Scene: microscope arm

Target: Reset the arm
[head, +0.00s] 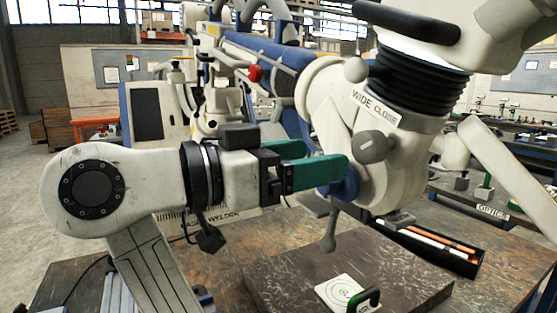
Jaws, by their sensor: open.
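A large white microscope (385,150) on a jointed arm fills the centre and right. It has a black bellows (415,80), a label reading "WIDE CLOSE" and a grey knob (373,147). A thin grey handle (331,228) hangs down below its head. My gripper (328,163) reaches in from the left with two green fingers, open. The fingers lie in front of or beside the blue part (345,185) of the microscope; I cannot tell whether they touch it. Nothing is visibly held between them.
A black tray (440,250) with orange and white sticks lies behind. An "OPTICS" bench (490,210) is at right.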

